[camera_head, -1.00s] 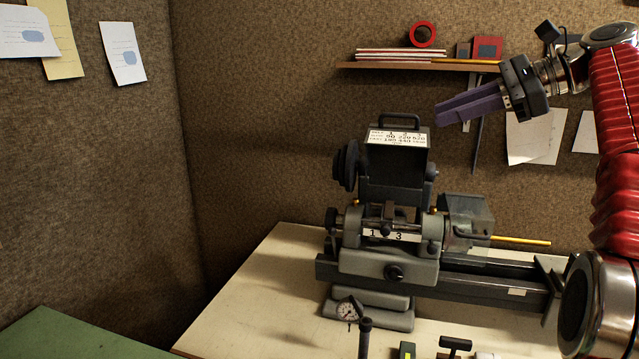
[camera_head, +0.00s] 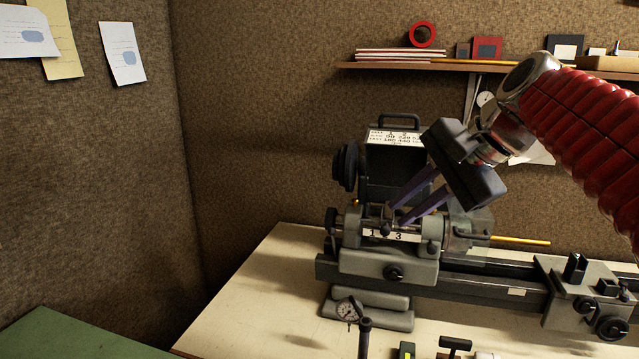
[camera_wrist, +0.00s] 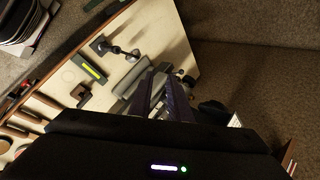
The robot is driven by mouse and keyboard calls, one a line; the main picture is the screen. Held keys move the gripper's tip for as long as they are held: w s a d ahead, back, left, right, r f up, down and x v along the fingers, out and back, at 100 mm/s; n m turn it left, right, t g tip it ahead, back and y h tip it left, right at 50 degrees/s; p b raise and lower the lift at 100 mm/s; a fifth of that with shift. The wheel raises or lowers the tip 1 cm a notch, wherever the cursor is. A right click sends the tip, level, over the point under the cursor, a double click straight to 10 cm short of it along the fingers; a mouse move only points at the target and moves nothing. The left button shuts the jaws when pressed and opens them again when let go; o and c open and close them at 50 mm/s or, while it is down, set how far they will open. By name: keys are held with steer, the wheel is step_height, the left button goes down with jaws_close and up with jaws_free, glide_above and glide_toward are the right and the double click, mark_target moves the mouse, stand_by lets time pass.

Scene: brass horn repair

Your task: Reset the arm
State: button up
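My gripper (camera_head: 398,214) is in front of the lathe (camera_head: 388,262), pointing down and to the left. Its two purple fingers are apart with nothing visible between them, so it is open. The fingertips overlap the lathe's headstock just above its "1 3" label in the head view. I cannot tell whether they touch it. The fingers (camera_wrist: 166,88) also show in the wrist view, with grey lathe parts behind them. My red-sleeved arm reaches in from the right.
A dial gauge (camera_head: 348,310) stands at the front of the cream bench (camera_head: 255,300). A yellow rod (camera_head: 520,241) sticks out to the right by the lathe. A wall shelf (camera_head: 400,66) holds books and a red tape roll (camera_head: 422,35). The bench's left part is clear.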

steer(key=s+f+n+h, duration=0.2)
steer(key=s+f+n, duration=0.4)
steer(key=s+f, duration=0.4)
steer(key=s+d+f+n+h, duration=0.1)
steer(key=s+f+n+h, duration=0.2)
steer(key=s+f, duration=0.7)
step_height(320, 180, down, 4)
steer(key=n, duration=0.2)
steer(key=shift+s+f+n, duration=0.15)
steer(key=shift+f+n, duration=0.1)
steer(key=shift+n, duration=0.15)
steer(key=shift+c, duration=0.3)
stand_by(0.5)
